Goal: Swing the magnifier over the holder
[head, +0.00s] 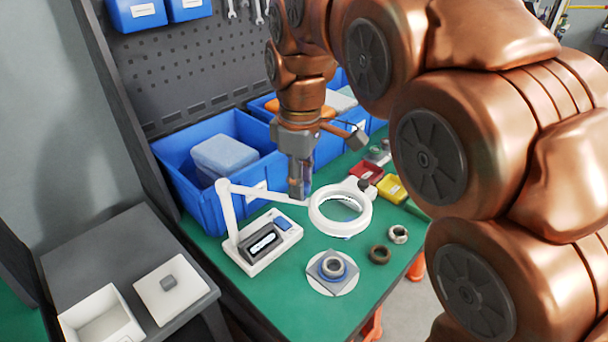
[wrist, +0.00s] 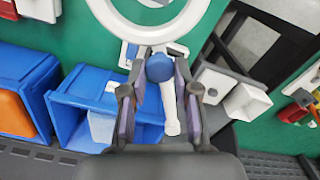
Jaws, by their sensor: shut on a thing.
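The magnifier is a white ring lens (head: 318,222) on a white arm (head: 262,193), which rises from a white base (head: 283,255) on the green bench. In the wrist view, the ring (wrist: 112,20) fills the top edge. My gripper (head: 297,196) reaches down to the magnifier arm beside the ring. Its two fingers (wrist: 159,92) are closed on a blue round knob (wrist: 159,67) next to the ring. The holder (head: 332,285) is a pale plate with a blue round seat and a grey ring in it. It lies nearer the camera than the lens, and the lens does not cover it in the head view.
A brown ring (head: 380,254) and a grey ring (head: 398,234) lie right of the holder. Red (head: 366,171) and yellow (head: 391,189) bins stand behind. Blue bins (head: 190,185) line the back by the pegboard. A grey side table (head: 95,240) with white boxes stands left.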

